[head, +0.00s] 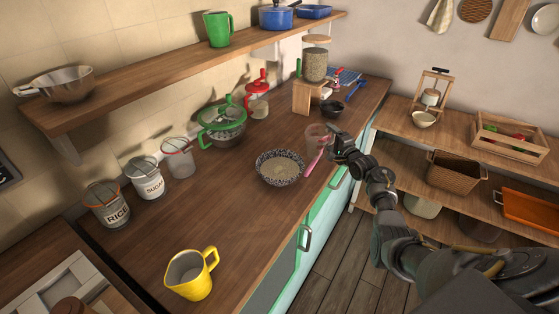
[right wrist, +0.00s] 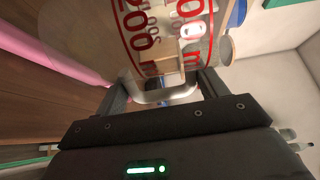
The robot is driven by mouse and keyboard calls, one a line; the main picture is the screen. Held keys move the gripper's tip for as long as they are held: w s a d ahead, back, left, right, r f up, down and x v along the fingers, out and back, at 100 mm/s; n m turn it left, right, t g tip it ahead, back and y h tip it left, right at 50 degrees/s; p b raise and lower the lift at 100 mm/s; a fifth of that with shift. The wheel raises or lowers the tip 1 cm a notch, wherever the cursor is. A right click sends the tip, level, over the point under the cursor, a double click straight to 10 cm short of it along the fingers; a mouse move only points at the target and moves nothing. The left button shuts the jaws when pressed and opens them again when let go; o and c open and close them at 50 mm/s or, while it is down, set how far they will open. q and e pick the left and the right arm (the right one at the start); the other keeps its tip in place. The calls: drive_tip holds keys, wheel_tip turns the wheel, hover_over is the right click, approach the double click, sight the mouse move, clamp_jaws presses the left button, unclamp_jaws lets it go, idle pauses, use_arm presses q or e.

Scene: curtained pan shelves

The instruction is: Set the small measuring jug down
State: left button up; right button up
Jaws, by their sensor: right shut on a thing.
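The small measuring jug (head: 315,132) is clear, with red markings that show large in the right wrist view (right wrist: 135,30). It is at the right front edge of the wooden counter (head: 235,215), beyond the patterned bowl. My right gripper (head: 332,141) reaches in from the right and is shut on the jug, its two fingers (right wrist: 160,90) either side of the jug's handle. I cannot tell whether the jug's base touches the counter. My left gripper is not in view.
A pink-handled utensil (head: 315,162) lies close by the jug. A patterned bowl (head: 279,168) stands left of it, a small dark bowl (head: 332,108) and a wooden stand (head: 308,96) behind it. A yellow jug (head: 192,275) stands at the front, with bare counter around it.

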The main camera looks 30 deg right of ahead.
drive_tip(key=shift+r, duration=0.45)
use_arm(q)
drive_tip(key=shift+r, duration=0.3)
use_arm(e)
drive_tip(key=shift+f, duration=0.1)
drive_tip(key=shift+a, duration=0.1)
